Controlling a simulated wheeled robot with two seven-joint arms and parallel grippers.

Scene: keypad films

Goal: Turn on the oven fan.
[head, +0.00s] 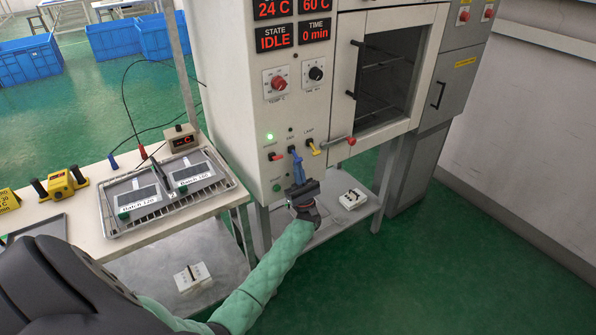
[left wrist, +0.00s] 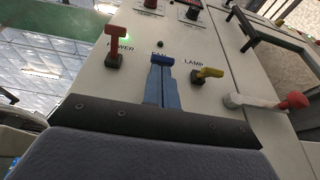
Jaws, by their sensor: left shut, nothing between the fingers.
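The oven (head: 240,90) has a front panel with a row of levers. The red POWER lever (left wrist: 115,34) stands on the left and the yellow LAMP lever (left wrist: 208,72) on the right. Between them, under the FAN label, a blue lever top (left wrist: 162,59) shows at the fingertips; the rest is hidden behind the fingers. My left gripper (head: 295,156) is shut and empty, its blue fingers pointing up at the FAN lever. I cannot tell whether they touch it. A green light (head: 270,136) glows above POWER; the lamp above FAN looks dark. My right gripper is not in view.
The door handle with a red knob (head: 351,141) sticks out right of the levers. A bench (head: 95,235) with a wire tray (head: 205,205) stands at the left. The display reads IDLE. A white box (head: 352,199) sits on the low shelf beneath the oven.

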